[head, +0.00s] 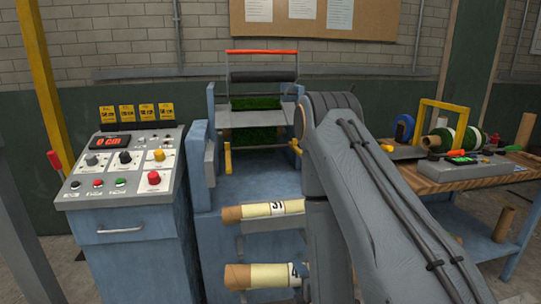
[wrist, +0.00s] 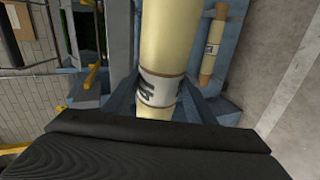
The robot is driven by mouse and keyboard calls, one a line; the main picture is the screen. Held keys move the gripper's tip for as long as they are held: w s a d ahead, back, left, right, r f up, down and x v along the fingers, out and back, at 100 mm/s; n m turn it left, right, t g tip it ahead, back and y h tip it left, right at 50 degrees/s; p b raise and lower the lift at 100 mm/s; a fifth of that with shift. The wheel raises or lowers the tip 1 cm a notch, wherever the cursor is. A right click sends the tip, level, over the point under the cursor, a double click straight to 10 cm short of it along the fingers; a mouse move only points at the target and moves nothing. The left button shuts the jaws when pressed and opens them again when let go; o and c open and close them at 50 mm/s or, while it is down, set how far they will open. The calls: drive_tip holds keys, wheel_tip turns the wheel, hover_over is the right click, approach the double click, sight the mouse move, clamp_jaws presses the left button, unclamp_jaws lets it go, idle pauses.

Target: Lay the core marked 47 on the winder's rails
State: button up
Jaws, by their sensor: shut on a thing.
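My gripper (wrist: 150,130) shows as a dark mass along the bottom of the wrist view, shut on a long cream core (wrist: 165,45). The core has a white label between brown bands; its dark marking is partly cut off, and I cannot read it surely. In the head view my arm hides the gripper and this core. The blue winder (head: 262,178) stands in the centre, with yellow levers (head: 228,158) at its sides. I cannot make out its rails clearly. A core marked 31 (head: 258,210) and a core whose label begins with 4 (head: 255,276) lie on the front racks.
A control console (head: 125,165) with buttons stands left of the winder. A wooden bench (head: 455,175) at right holds a yellow frame, rolls and a grey device. The wrist view shows another labelled core (wrist: 212,45) on a blue rack, with bare floor (wrist: 285,70) beyond.

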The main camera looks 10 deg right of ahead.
drive_tip(key=shift+y, duration=0.3)
drive_tip(key=r+p, duration=0.3)
drive_tip(key=r, duration=0.1)
drive_tip(key=w+r+p, duration=0.1)
drive_tip(key=r+p, duration=0.1)
drive_tip(key=r, duration=0.2)
drive_tip(key=r+p, duration=0.3)
drive_tip(key=r, duration=0.1)
drive_tip(key=shift+w+a+p, duration=0.2)
drive_tip(key=shift+w+p, duration=0.15)
drive_tip(key=shift+w, duration=0.05)
drive_tip(key=w+r+n+y+p, duration=0.1)
drive_tip(key=w+r+p, duration=0.2)
drive_tip(key=w+r, duration=1.2)
wheel_tip(320, 180, up, 2)
drive_tip(key=shift+d+r+n+t+y, duration=0.1)
drive_tip(key=shift+d+n+t+y, duration=0.2)
drive_tip(key=shift+n+y, duration=0.1)
drive_tip(key=shift+w, duration=0.3)
